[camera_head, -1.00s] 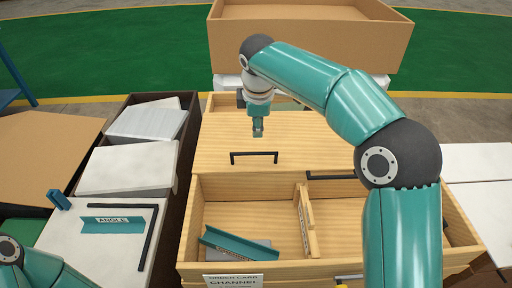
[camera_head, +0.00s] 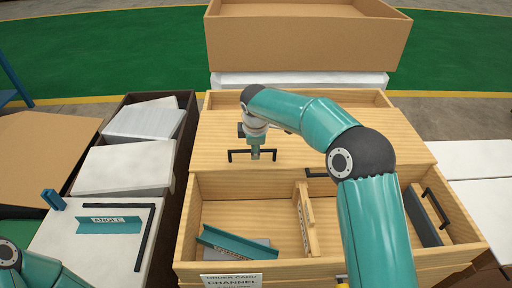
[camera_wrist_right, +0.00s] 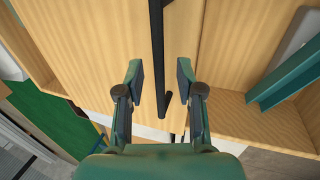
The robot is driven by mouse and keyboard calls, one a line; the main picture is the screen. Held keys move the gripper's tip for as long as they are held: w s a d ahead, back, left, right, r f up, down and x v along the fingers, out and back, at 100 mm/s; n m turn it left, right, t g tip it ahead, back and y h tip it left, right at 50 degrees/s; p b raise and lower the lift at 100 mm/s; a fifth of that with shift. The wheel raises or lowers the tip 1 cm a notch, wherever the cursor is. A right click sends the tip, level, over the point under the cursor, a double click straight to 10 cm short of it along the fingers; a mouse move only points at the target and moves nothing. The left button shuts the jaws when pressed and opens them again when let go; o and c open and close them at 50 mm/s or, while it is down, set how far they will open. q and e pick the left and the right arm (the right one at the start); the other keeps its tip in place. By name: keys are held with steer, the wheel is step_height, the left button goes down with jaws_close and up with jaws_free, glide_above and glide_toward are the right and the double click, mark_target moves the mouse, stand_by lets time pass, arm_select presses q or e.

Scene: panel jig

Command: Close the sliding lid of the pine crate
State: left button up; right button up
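The pine crate (camera_head: 187,225) stands open at the front, its flat sliding lid (camera_head: 220,133) over the rear part. A black bar handle (camera_head: 238,156) is on the lid near its front edge; it also shows in the right wrist view (camera_wrist_right: 157,50). My right gripper (camera_head: 255,154) is at the handle, pointing down. In the right wrist view my right gripper (camera_wrist_right: 160,85) is open, its fingers apart on either side of the handle. Contact cannot be told. My left arm shows at the lower left; its gripper is out of frame.
Inside the crate are a teal channel piece (camera_head: 240,244), an upright wooden divider (camera_head: 306,220) and a dark grey piece (camera_head: 422,216) on the right. A teal angle piece (camera_head: 108,224) and black L-bar (camera_head: 146,235) lie left. A cardboard box (camera_head: 300,45) stands behind.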

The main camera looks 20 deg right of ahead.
jaws_close()
